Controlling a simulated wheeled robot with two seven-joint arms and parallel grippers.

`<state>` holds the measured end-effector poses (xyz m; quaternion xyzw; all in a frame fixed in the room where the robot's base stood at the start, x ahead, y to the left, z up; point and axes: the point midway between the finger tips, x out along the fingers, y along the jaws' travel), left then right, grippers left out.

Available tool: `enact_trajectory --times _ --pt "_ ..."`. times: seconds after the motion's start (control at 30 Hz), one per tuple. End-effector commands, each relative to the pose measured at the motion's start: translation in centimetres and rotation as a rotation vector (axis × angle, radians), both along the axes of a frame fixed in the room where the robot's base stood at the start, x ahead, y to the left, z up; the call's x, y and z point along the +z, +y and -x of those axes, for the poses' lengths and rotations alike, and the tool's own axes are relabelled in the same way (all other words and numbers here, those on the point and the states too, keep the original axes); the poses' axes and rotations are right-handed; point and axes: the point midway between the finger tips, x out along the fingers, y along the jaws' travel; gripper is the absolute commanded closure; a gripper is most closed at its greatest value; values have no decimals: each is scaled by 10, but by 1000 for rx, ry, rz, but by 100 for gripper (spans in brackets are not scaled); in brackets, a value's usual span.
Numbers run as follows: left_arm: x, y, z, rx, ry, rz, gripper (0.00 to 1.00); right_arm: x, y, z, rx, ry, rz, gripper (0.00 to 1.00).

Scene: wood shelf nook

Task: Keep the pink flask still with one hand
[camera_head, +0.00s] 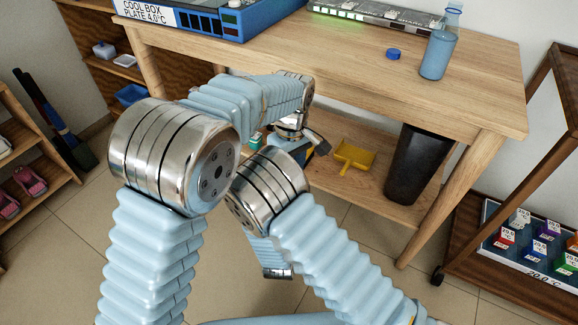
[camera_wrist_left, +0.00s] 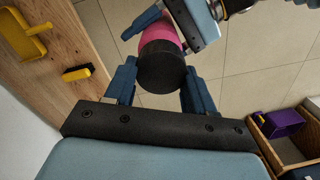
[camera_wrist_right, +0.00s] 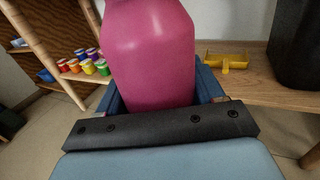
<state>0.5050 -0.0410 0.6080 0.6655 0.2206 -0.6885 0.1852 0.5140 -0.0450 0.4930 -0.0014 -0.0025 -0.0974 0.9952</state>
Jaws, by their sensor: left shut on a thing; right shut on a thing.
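The pink flask (camera_wrist_right: 152,55) stands large between the fingers of my right gripper (camera_wrist_right: 160,92) in the right wrist view. That gripper is shut on its body. In the left wrist view a strip of the pink body and the black lid (camera_wrist_left: 162,68) show. My left gripper (camera_wrist_left: 160,78) is shut on the lid, one finger on each side. My right gripper's fingers reach the pink body beyond the lid. In the head view my arms hide the flask.
A wooden table (camera_head: 380,75) carries a blue cool box (camera_head: 210,20), a blue-filled bottle (camera_head: 439,50) and a blue cap (camera_head: 393,53). Its lower shelf holds a yellow dustpan (camera_head: 355,156) and a black bin (camera_head: 420,165). A cart (camera_head: 465,250) stands at right.

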Motion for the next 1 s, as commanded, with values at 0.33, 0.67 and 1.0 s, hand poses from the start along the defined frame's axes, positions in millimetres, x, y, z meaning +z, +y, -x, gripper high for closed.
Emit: enact_trajectory --times 0.33,0.67,1.0 --pt "14 -2 1 -4 3 2 83 -2 0 0 0 6 1 100" --pt "20 -2 1 -4 4 2 83 -2 0 0 0 7 1 100" --pt "40 -2 -1 -3 0 4 83 -2 -1 0 -1 6 1 100"
